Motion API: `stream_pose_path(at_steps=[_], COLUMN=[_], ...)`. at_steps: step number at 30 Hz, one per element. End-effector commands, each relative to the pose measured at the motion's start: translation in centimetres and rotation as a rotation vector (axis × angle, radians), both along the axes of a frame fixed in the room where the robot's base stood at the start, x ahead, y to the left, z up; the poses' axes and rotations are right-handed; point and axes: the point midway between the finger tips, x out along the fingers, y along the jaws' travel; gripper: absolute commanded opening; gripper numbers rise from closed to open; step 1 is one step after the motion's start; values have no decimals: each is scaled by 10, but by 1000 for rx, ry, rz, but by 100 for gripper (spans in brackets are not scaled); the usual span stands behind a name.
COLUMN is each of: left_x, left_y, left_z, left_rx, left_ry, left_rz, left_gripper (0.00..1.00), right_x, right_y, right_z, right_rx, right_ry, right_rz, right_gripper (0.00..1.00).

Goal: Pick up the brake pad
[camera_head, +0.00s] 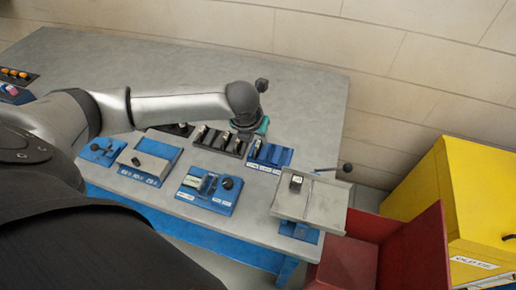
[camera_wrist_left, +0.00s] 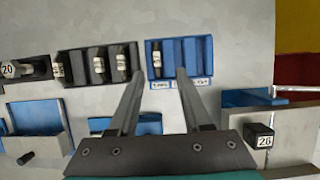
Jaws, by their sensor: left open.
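Several small dark pieces with white labels are in view, and I cannot tell for certain which is the brake pad. One dark labelled piece (camera_wrist_left: 157,58) stands in the left slot of a blue slotted rack (camera_wrist_left: 203,54). Others stand in a black slotted rack (camera_wrist_left: 79,62) to its left. A dark block marked 26 (camera_wrist_left: 260,136) sits on a grey tilted plate (camera_head: 318,203); the block also shows in the head view (camera_head: 296,183). My left gripper (camera_wrist_left: 160,88) is open and empty, its fingers reaching towards the blue rack. In the head view its fingertips are hidden. My right gripper is not in view.
The grey table (camera_head: 310,110) is clear behind the racks. Blue fixtures (camera_head: 208,190) with knobs stand along its front edge. A red bin (camera_head: 385,245) and a yellow cabinet (camera_head: 465,190) stand at the right. A tile wall is behind.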

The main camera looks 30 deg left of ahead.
Motion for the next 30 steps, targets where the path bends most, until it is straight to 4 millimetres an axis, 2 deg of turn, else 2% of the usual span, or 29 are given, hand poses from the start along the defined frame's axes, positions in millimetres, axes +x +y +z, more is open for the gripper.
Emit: stream_pose_path(at_steps=[3,10,19,29,30], left_x=[5,9,22,24,24], left_y=[1,3,10,11,11], left_z=[-13,-25,-61,-65,-65], left_rx=[-1,-1,0,0,0], left_ry=[1,1,0,-1,-1], left_rz=[0,1,1,-1,-1], left_gripper=[49,49,49,49,45], right_x=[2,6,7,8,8], right_y=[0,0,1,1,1], right_z=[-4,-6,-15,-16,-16], right_rx=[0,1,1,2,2], right_ry=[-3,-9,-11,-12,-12], right_rz=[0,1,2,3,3], right_gripper=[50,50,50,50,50])
